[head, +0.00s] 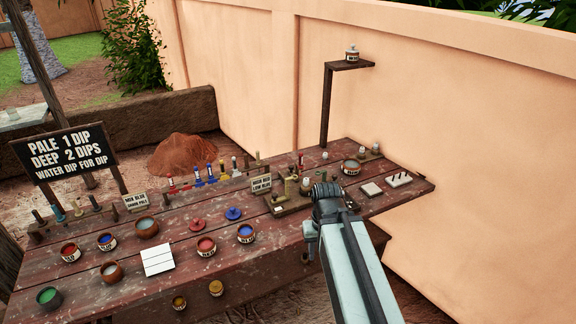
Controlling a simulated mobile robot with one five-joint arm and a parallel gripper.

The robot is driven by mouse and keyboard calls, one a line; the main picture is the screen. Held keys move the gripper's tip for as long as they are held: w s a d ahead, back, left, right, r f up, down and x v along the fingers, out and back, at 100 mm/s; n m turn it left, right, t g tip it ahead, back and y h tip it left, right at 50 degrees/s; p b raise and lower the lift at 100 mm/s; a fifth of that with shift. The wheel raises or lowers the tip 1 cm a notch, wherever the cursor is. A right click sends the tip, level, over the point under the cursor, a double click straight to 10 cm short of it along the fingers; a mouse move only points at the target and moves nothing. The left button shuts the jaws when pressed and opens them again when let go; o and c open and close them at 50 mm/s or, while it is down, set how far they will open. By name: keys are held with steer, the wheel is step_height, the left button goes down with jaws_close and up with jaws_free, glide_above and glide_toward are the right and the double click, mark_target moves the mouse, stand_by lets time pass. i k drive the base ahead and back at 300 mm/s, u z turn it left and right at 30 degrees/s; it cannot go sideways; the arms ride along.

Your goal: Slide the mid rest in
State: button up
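My gripper (327,190) is at the end of my arm, over the right part of the dark red wooden table. It is dark, small and seen from behind, so its fingers and anything between them are hidden. Several low wooden rests with upright pieces stand on the table: one at the left (66,222), a row with red and blue items (205,181) along the back, and one (291,211) just left of my gripper. I cannot tell which is the mid rest.
Open pots of red (69,252), blue (246,233) and green (49,297) stand on the table, with a white tile (158,260) among them. A raised shelf (349,65) holds a jar. The plaster wall (430,110) closes off the back; clear tabletop shows at front left.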

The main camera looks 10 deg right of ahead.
mark_target(290, 167)
steer(key=i, duration=0.95)
steer(key=u, duration=0.05)
